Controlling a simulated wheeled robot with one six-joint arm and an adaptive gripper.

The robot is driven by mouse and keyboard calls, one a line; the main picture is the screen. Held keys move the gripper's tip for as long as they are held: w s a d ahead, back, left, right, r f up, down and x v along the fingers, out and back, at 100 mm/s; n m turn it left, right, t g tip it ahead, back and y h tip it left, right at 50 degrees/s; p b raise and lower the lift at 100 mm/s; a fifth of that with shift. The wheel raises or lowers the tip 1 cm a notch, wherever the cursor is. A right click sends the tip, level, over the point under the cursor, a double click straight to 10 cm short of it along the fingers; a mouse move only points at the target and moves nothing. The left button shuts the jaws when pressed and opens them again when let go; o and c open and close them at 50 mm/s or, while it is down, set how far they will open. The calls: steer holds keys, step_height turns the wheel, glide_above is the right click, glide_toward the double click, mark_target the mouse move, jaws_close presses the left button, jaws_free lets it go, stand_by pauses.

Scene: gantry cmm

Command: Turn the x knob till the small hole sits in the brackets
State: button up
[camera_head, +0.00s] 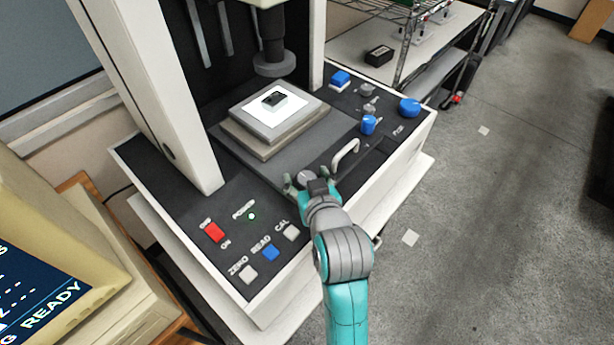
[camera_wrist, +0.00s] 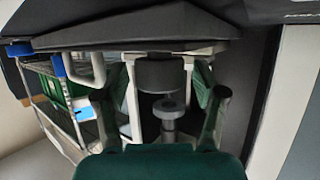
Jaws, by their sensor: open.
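A round grey knob (camera_head: 306,177) stands on the front of the machine's black deck, at my gripper (camera_head: 308,187). My gripper is open, with its fingers on either side of the knob; contact cannot be told. In the wrist view a dark grey cylinder (camera_wrist: 160,75), which looks like this knob, shows between the spread fingers (camera_wrist: 161,96). No x label on it can be read. A small dark block (camera_head: 274,98) lies on the bright stage plate (camera_head: 252,119) under the probe (camera_head: 274,66). Neither the small hole nor the brackets can be made out.
A white handle (camera_head: 346,154) stands just right of my gripper. Blue knobs (camera_head: 409,107) and grey knobs are on the deck's right. A red switch (camera_head: 214,231) and several buttons are at the left. A monitor (camera_head: 40,285) reads "READY", mostly cut off. Open floor lies right.

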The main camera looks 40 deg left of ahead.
steer(key=c, duration=1.2)
steer(key=shift+o, duration=0.2)
steer(key=shift+n+g, duration=0.3)
steer(key=n+g+y, duration=0.1)
steer(key=n+g, duration=0.1)
steer(key=shift+w+n+g+y, duration=0.15)
steer(key=shift+n+g+y, duration=0.15)
steer(key=shift+y, duration=0.1)
steer(key=n+g+y, duration=0.1)
steer(key=n+g, duration=0.2)
steer(key=g, duration=0.1)
steer(key=shift+n, duration=0.3)
steer(key=n+g+h, duration=0.1)
steer(key=n+g, duration=0.5)
steer(key=g, duration=0.1)
